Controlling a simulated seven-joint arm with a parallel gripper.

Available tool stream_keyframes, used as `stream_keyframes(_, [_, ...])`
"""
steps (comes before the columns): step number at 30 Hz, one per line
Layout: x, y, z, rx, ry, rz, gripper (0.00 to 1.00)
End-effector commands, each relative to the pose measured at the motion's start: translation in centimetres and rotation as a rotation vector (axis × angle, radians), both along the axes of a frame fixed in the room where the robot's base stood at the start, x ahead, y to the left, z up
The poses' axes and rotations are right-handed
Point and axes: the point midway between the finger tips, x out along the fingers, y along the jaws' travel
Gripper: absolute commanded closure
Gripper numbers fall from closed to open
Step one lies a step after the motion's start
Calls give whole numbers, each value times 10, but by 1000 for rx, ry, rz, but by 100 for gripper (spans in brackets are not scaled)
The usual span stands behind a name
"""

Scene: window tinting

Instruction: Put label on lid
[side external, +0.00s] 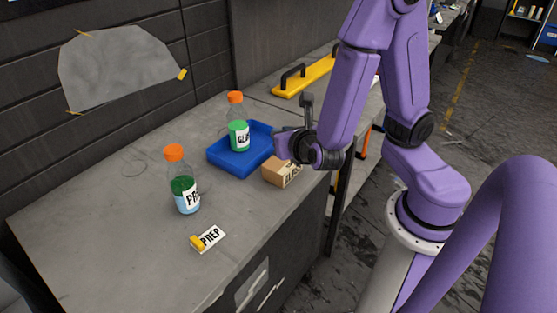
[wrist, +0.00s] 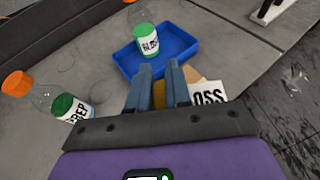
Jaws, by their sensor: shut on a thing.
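My gripper (side external: 284,148) is low over the bench at the right side of the blue tray. In the wrist view its two fingers (wrist: 160,84) are shut on a yellow tab (wrist: 159,95). A white label reading "OSS" (wrist: 209,94), its first letters hidden, is beside the right finger. A small tan cardboard box (side external: 274,170) stands just below my gripper, with dark lettering on its right face. I cannot tell whether the label touches the box. Another label, reading PREP (side external: 211,236), with a yellow tab, lies flat near the front edge.
The blue tray (side external: 222,161) holds an orange-capped bottle with a green-and-white label (side external: 238,136). An orange-capped PREP bottle (side external: 184,194) stands left. A yellow handled tool (side external: 305,76) lies behind. A grey sheet (side external: 118,68) is taped to the wall.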

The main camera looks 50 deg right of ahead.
Motion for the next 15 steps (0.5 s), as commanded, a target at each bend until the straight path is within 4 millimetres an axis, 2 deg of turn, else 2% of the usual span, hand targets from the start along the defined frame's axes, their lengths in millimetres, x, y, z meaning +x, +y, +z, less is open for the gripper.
stream_keyframes(3, [-22,-21,7,2,0,-102,100])
stream_keyframes(9, [-46,-40,11,-1,-1,-204,100])
stream_keyframes(12, [-48,-44,10,-3,-1,-223,100])
stream_keyframes(15, [-41,-45,7,-5,0,-228,100])
